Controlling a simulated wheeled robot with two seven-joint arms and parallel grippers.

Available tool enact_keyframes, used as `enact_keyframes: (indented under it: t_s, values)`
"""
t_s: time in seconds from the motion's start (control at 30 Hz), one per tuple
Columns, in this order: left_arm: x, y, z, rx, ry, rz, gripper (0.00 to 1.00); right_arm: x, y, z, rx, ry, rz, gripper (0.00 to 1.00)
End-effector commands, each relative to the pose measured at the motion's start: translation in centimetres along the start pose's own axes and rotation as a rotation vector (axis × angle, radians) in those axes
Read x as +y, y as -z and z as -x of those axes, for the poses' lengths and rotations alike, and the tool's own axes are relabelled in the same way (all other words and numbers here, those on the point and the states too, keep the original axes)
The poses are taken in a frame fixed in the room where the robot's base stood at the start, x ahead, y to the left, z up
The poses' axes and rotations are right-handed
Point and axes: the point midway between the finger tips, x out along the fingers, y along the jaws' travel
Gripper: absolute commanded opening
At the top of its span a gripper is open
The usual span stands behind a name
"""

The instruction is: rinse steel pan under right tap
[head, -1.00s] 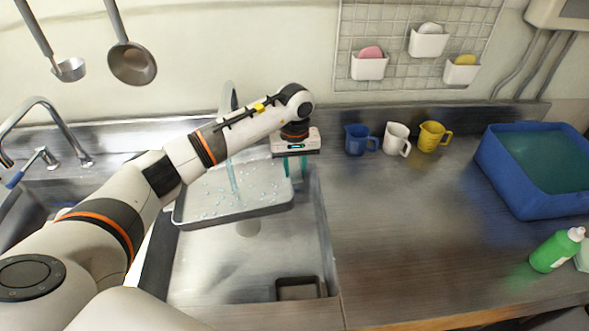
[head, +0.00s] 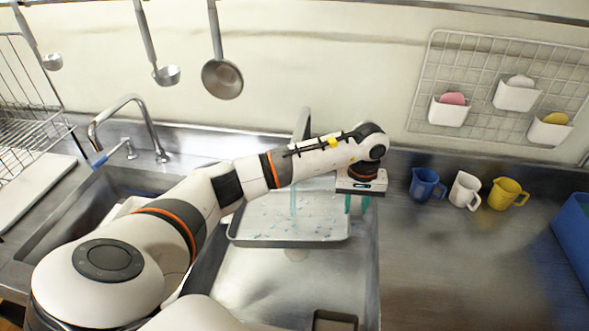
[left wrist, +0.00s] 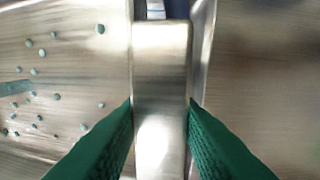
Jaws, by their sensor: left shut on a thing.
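The steel pan (head: 252,240) is a shallow rectangular tray held level over the right sink basin (head: 262,281), under the right tap (head: 303,122). A blue stream (head: 293,198) runs down into it, and drops dot its floor. My left gripper (head: 357,204) is shut on the pan's right edge. In the left wrist view its green fingers (left wrist: 160,112) close on both sides of the rim, and the pan's wet floor (left wrist: 70,75) lies to the left. My arm hides part of the tap and the pan's back edge. My right gripper is out of view.
The left tap (head: 140,110) and left basin (head: 115,183) are at the left, beside a dish rack (head: 35,125). Blue, white and yellow mugs (head: 464,190) stand on the right counter. A blue tub (head: 574,235) is at the right edge. Ladles (head: 222,79) hang above.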

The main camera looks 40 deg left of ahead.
Motion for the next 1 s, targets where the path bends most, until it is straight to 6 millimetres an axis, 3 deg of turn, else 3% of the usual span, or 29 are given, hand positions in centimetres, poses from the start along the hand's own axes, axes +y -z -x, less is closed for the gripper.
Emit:
enact_keyframes:
  t_s: [0.7, 1.0]
  values:
    - [1.3, 5.4, 0.1, -0.001, -0.002, -0.001, 0.00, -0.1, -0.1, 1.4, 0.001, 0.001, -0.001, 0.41]
    - [1.5, 6.6, 0.1, 0.000, -0.001, 0.000, 0.00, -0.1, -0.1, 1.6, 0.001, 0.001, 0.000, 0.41]
